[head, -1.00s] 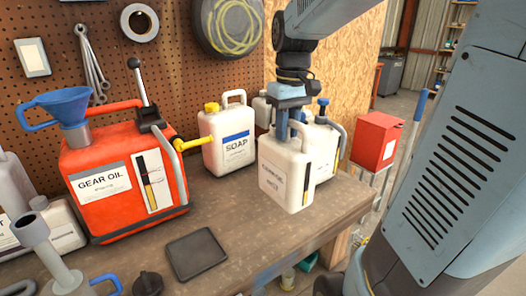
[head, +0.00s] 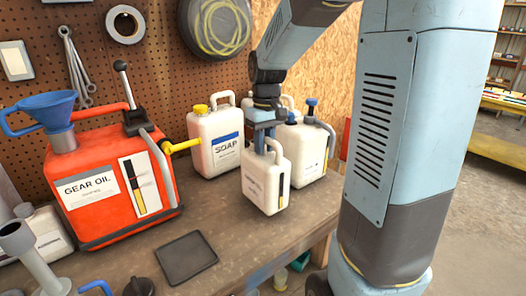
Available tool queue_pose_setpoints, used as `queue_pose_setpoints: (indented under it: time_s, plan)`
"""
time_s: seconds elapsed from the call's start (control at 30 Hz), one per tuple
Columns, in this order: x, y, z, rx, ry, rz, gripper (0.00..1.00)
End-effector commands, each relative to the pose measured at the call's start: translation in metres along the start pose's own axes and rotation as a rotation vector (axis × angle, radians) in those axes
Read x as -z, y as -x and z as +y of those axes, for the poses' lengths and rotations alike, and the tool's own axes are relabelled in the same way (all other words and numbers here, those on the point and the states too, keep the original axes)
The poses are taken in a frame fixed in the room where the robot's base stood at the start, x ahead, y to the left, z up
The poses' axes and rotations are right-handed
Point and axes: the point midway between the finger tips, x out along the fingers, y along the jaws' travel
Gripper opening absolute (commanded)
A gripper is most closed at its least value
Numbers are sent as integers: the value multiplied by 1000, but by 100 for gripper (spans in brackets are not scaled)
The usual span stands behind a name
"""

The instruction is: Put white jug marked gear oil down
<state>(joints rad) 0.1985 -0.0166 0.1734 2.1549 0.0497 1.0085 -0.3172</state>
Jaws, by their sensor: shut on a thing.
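A white jug (head: 266,185) with a small printed label hangs upright from my gripper (head: 264,138), which is shut on its handle at the top. The label is too small to read surely now. The jug is over the right part of the workbench (head: 235,240), its bottom close to the top; I cannot tell whether it touches. It stands in front of another white jug with a blue cap (head: 312,155) and partly hides it.
A white soap jug (head: 213,145) stands behind left. A large red gear oil can (head: 105,200) with a blue funnel (head: 45,110) is at left. A dark flat tray (head: 187,258) lies in front. Bare bench lies between the tray and jug.

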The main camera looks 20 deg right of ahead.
Motion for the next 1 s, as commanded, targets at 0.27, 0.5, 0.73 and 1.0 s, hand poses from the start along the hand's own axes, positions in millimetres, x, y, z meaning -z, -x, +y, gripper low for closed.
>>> queue_pose_setpoints:
  time_s: [0.27, 0.5, 0.73, 1.0]
  plan:
    - [-1, -23, 1, 0, 0, 0, 0]
    - [-1, -24, 1, 0, 0, 0, 0]
    - [-1, -25, 1, 0, 0, -1, 41]
    - [-1, -25, 1, 0, 1, -1, 50]
